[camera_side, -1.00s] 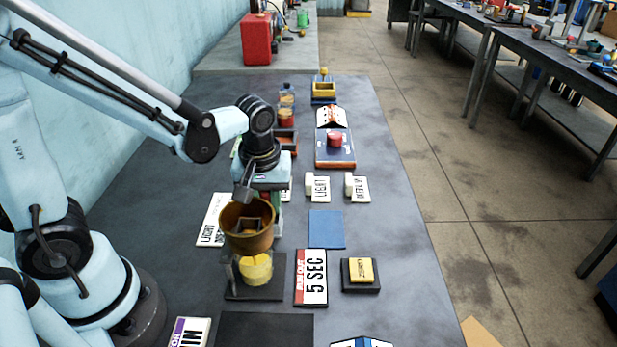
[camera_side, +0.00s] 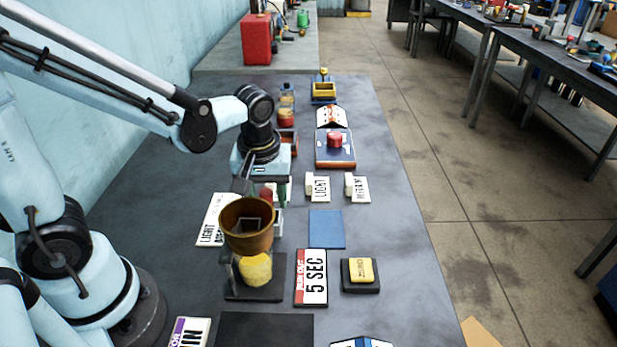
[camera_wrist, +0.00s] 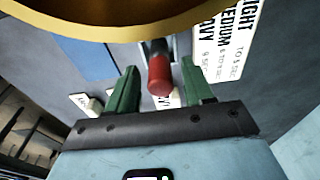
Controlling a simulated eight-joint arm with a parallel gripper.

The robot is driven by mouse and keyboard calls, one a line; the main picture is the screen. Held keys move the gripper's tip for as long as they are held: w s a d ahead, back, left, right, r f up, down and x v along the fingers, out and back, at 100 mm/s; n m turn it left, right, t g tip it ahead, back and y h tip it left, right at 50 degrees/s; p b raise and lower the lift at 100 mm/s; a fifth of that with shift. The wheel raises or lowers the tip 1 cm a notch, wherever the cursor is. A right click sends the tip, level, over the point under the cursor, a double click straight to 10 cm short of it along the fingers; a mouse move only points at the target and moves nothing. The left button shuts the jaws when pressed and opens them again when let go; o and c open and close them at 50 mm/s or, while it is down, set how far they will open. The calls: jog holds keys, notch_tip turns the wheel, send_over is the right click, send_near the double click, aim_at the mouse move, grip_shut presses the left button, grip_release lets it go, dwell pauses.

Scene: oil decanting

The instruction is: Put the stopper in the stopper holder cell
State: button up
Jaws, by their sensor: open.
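The red stopper (camera_wrist: 160,75) shows in the wrist view between the two green fingers, with gaps on both sides. Its far end meets a grey holder (camera_wrist: 154,46), likely the stopper holder cell; whether it is seated cannot be told. In the side view a small part of the red stopper (camera_side: 268,190) shows just behind the brown funnel. My gripper (camera_wrist: 160,68) is open around the stopper, not touching it. In the side view my gripper (camera_side: 266,196) points down behind the funnel, which partly hides the holder.
The brown funnel (camera_side: 246,238) stands close in front of my gripper, above a yellow piece (camera_side: 256,270). White label cards (camera_side: 319,187) and a blue pad (camera_side: 326,229) lie to the right. A red button box (camera_side: 335,150) stands further back.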

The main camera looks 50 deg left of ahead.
jog(key=r, duration=0.6)
jog(key=s+r, duration=0.1)
jog(key=r, duration=0.3)
jog(key=shift+d, duration=0.4)
jog(key=m+t, duration=0.2)
jog(key=m, duration=0.1)
jog(key=a+f+m+t, duration=0.1)
jog(key=m+t, duration=0.1)
jog(key=m, duration=0.1)
jog(key=s+f+m+t+h, duration=0.1)
jog(key=m+t, duration=0.1)
jog(key=m, duration=0.1)
jog(key=shift+s+a, duration=0.1)
jog(key=shift+a, duration=0.15)
